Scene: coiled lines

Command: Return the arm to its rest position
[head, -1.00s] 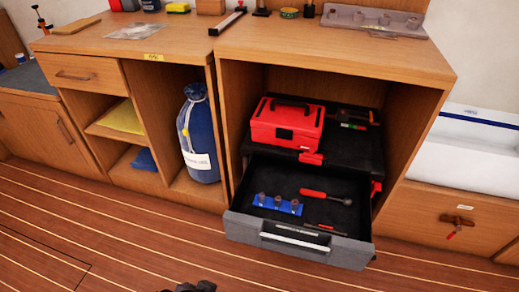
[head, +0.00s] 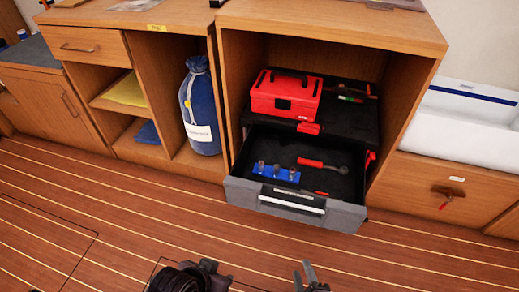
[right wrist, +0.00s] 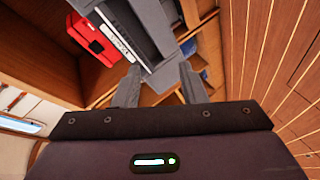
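My right gripper (head: 305,272) shows at the bottom edge of the head view, over the floor in front of the open drawer. In the right wrist view its two fingers (right wrist: 160,88) stand apart with nothing between them, so it is open and empty. A dark round part of my own body shows at the bottom, left of the gripper. My left gripper is not clearly in view.
The grey drawer (head: 338,215) stands pulled out, holding a blue socket rack (head: 275,173) and a red-handled ratchet (head: 318,164). A red toolbox (head: 285,95) sits behind it. A blue bag (head: 202,115) stands left. The wooden floor (head: 90,215) is clear.

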